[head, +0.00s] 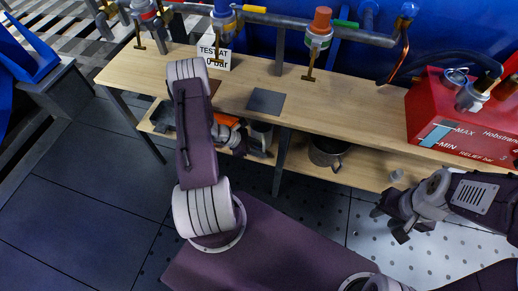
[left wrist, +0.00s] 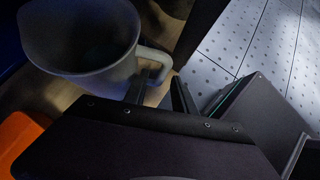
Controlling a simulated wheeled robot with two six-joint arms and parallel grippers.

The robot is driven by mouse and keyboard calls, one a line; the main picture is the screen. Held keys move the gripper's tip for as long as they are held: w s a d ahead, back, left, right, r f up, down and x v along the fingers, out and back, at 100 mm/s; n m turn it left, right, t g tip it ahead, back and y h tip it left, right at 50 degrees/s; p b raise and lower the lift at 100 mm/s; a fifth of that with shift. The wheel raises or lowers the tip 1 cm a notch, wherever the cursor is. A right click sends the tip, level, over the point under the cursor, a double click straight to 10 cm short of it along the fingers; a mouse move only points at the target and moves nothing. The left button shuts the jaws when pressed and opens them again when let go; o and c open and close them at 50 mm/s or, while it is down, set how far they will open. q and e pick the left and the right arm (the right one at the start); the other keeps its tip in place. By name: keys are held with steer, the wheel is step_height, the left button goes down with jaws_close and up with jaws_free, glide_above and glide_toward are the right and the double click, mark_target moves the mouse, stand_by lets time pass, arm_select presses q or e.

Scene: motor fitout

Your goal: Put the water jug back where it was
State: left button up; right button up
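My right gripper (head: 391,223) appears open and empty, over the floor at the right.
A grey pot (head: 327,152) with a handle stands further right on the lower shelf (head: 370,172). The bench top (head: 350,104) carries a dark square pad (head: 266,101), a white sign (head: 214,52) and a red box (head: 462,118). Pipes with valves run along the back.

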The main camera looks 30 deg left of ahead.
arm_select(q)
steer(key=shift+r, duration=0.25)
steer(key=p+v, duration=0.2)
steer(key=v, duration=0.1)
steer(key=shift+s+a+r, duration=0.1)
steer(key=shift+s+a, duration=0.2)
steer(key=shift+a, duration=0.1)
steer(key=s+a+p, duration=0.1)
steer(key=s+a, duration=0.6)
steer(key=a, duration=0.1)
steer(key=shift+a, duration=0.2)
